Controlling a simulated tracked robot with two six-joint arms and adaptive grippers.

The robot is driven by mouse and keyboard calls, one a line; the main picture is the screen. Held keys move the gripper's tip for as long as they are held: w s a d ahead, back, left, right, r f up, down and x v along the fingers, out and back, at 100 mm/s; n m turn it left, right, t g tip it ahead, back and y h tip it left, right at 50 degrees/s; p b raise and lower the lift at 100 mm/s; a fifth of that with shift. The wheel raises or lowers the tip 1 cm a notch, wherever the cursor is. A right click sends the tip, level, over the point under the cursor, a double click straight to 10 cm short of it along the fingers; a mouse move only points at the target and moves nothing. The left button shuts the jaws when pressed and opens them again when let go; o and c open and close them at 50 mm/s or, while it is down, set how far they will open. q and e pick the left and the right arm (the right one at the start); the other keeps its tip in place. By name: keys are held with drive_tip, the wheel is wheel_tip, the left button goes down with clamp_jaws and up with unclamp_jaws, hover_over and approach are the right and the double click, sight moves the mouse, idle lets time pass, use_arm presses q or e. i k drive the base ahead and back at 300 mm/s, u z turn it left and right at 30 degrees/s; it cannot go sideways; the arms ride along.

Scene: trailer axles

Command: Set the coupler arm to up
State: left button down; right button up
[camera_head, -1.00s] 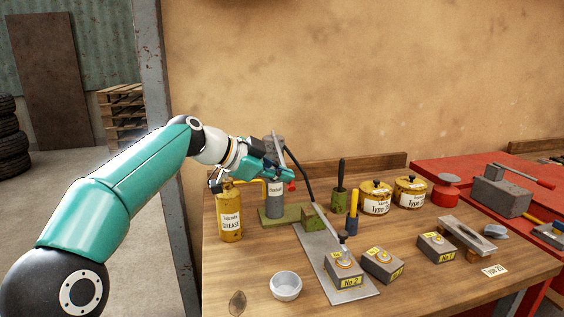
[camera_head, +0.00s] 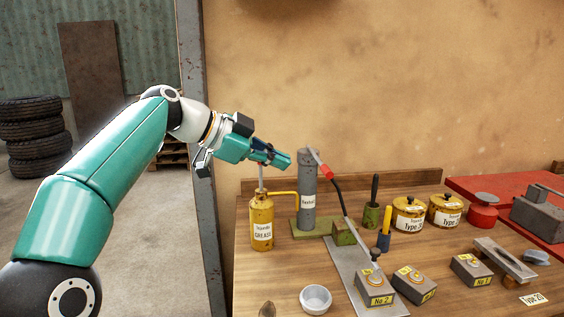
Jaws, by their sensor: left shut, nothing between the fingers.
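A grey cylinder (camera_head: 307,200) with a white label stands upright on a green base at the back left of the bench. A short red piece (camera_head: 327,171) shows just right of its upper part, in line with a thin dark hose or rod. It is probably the coupler arm's grip, but its joint to the cylinder is not clear. My left gripper (camera_head: 286,159) is shut and empty, just left of the cylinder's top and above the yellow grease can (camera_head: 262,222). A small gap seems to separate the fingertips from the cylinder. My right gripper is not in view.
A green block (camera_head: 344,232) stands on a grey plate (camera_head: 348,262) right of the cylinder. A white bowl (camera_head: 316,298), grey numbered blocks (camera_head: 375,290) and yellow pots (camera_head: 409,215) stand on the bench. A steel post (camera_head: 202,200) rises left of the bench.

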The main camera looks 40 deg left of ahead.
sight(375, 253)
drive_tip(key=k, duration=1)
